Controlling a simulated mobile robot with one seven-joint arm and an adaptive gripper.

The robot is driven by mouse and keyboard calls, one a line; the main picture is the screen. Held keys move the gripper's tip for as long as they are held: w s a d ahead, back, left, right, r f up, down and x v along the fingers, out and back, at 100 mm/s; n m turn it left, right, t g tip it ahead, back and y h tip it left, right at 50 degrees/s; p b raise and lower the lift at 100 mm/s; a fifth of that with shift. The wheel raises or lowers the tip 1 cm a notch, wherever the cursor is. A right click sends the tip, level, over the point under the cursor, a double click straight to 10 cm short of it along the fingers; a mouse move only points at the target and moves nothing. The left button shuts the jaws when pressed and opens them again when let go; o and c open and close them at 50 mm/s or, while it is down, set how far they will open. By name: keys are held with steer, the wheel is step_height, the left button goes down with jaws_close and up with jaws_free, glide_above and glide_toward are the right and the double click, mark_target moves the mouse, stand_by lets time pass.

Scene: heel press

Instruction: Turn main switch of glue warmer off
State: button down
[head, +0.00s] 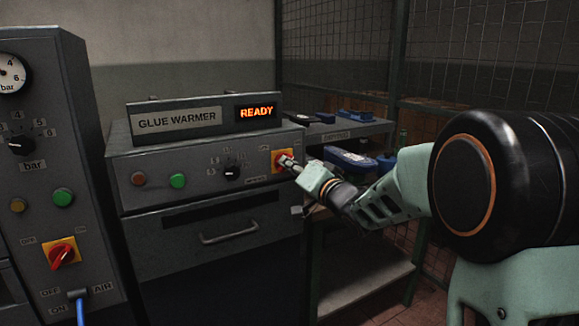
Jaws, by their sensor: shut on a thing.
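The glue warmer (205,185) is a grey metal cabinet with a sign (178,121) reading GLUE WARMER and a lit orange READY display (256,112). Its main switch (278,157) is a red knob on a yellow plate at the right end of the front panel. My gripper (289,163) reaches in from the right and is shut on the red knob. The fingertips cover much of the knob, so its exact angle is hard to tell.
Left of the switch sit a black dial (232,173), a green button (178,181) and an orange-red button (138,179). A drawer handle (229,234) is below. Another machine (60,130) with its own red switch (62,253) stands left. A shelf (345,131) with blue items stands behind.

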steer(key=shift+n, duration=0.4)
steer(key=shift+n+b, duration=4.4)
steer(key=shift+n, duration=4.2)
steer(key=c, duration=2)
jaws_free()
steer(key=v, duration=1.2)
